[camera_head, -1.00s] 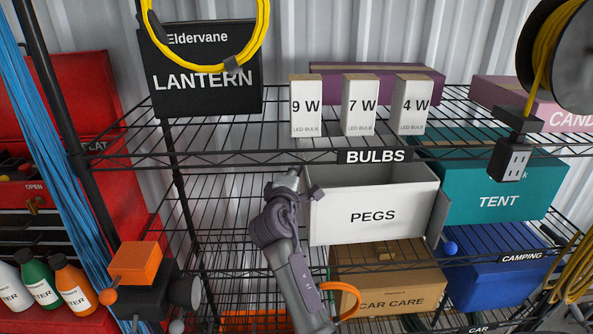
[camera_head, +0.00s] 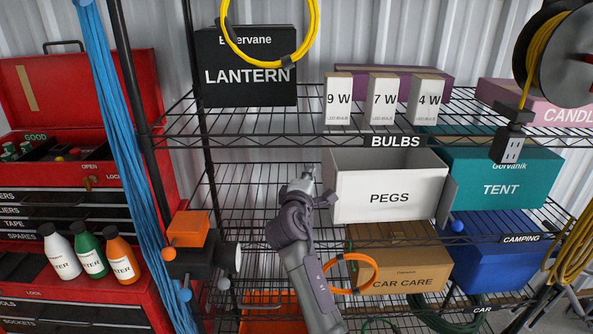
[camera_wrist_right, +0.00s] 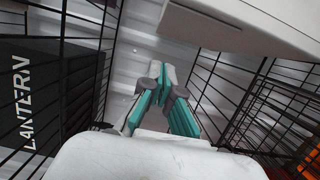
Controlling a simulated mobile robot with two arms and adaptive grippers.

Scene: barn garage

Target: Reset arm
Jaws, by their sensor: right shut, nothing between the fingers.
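My right arm rises from the bottom centre of the head view. My right gripper (camera_head: 306,181) is at its upper end, in front of the wire shelving and just left of the white PEGS box (camera_head: 390,197). In the right wrist view my right gripper (camera_wrist_right: 160,82) shows its teal-lined fingers shut together with nothing between them. The black LANTERN box (camera_wrist_right: 40,105) lies to its left there, and a white surface overhangs at the upper right. My left gripper is not in view.
The wire shelf (camera_head: 260,138) carries the LANTERN box (camera_head: 247,68) and three bulb boxes (camera_head: 382,99). A CAR CARE box (camera_head: 398,262) and TENT box (camera_head: 500,178) stand at right. Blue cables (camera_head: 120,150), an orange block (camera_head: 190,229) and red tool chest (camera_head: 140,90) are at left.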

